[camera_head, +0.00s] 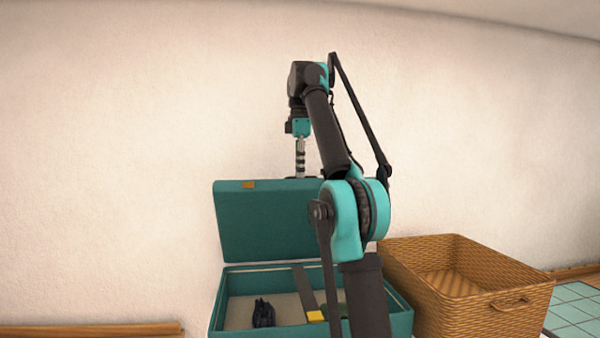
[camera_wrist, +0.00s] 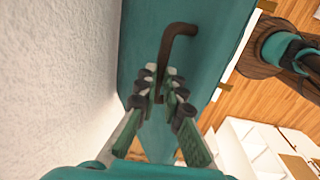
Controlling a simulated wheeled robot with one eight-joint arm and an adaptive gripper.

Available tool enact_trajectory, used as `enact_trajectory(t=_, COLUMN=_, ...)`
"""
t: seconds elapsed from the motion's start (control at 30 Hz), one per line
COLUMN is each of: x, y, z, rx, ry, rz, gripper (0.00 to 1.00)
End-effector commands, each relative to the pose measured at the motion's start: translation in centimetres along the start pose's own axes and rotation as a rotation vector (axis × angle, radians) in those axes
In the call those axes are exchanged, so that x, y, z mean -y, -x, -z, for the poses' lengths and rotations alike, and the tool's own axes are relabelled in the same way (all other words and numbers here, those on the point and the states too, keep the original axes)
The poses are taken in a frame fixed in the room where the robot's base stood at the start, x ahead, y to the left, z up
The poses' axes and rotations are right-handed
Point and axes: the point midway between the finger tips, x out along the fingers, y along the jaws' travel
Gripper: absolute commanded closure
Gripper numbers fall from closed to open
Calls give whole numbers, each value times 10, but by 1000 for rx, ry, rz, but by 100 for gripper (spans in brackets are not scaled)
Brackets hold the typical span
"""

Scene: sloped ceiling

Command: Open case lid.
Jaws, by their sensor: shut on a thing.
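The teal case (camera_head: 226,300) stands low in front of the wall, and its lid (camera_head: 262,225) is raised, standing nearly upright at the back. A gold latch plate (camera_head: 249,185) is on the lid's top edge. My gripper (camera_head: 300,174) is at the top edge of the lid, reaching down from above. In the wrist view my gripper (camera_wrist: 160,84) is shut on the dark bent handle (camera_wrist: 182,29) of the lid (camera_wrist: 210,50). Part of the handle is hidden between the fingers. My arm hides the right part of the case and lid.
Inside the case lie a black object (camera_head: 263,313) and a dark strip (camera_head: 305,292) with a yellow end. A wicker basket (camera_head: 520,310) stands close on the right. The pale wall (camera_head: 110,150) is close behind the lid; in the wrist view it fills the left side.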

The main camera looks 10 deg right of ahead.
Motion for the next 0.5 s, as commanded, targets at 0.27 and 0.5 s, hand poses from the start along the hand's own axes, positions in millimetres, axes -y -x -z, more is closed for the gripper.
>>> enact_trajectory(t=0.27, x=-12, y=-7, z=0, rx=0, ry=1, rz=-15, gripper=100)
enact_trajectory(t=0.5, x=-12, y=-7, z=0, rx=0, ry=1, rz=-16, gripper=82)
